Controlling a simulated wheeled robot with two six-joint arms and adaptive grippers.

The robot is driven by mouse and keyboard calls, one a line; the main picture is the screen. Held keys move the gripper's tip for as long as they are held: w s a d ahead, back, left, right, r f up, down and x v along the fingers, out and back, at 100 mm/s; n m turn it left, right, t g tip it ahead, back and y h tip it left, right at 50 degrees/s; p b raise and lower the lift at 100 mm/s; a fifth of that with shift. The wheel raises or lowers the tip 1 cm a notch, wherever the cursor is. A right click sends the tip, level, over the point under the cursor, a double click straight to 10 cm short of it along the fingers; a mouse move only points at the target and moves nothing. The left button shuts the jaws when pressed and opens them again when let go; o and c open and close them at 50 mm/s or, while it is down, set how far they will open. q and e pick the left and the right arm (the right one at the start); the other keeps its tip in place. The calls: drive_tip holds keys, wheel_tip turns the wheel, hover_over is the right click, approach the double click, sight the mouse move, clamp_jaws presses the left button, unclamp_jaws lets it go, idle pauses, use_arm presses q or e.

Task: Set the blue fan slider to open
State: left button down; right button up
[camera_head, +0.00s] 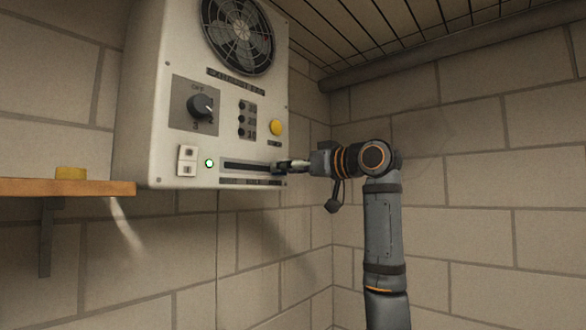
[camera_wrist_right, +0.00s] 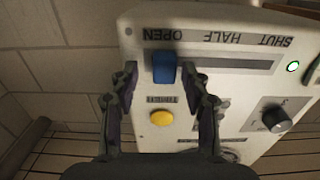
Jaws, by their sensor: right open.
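The blue fan slider (camera_wrist_right: 163,68) sits at the OPEN end of its dark slot (camera_wrist_right: 225,63) in the right wrist view, where the panel appears upside down. The OPEN label lies beside it, with HALF and SHUT farther along the slot. My right gripper (camera_wrist_right: 164,82) is open, with one finger on each side of the slider and a visible gap to each. In the head view the right gripper (camera_head: 288,165) is at the right end of the slot (camera_head: 245,166) and largely hides the slider. My left gripper is not in view.
The white control box carries a fan (camera_head: 238,35), a rotary knob (camera_head: 201,106), a yellow button (camera_head: 276,128), a white switch (camera_head: 187,160) and a lit green lamp (camera_head: 210,163). A wooden shelf (camera_head: 30,187) is at the left. Room right of the box is free except for my arm.

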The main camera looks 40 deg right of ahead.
drive_tip(key=s+d, duration=0.1)
drive_tip(key=s, duration=1.1)
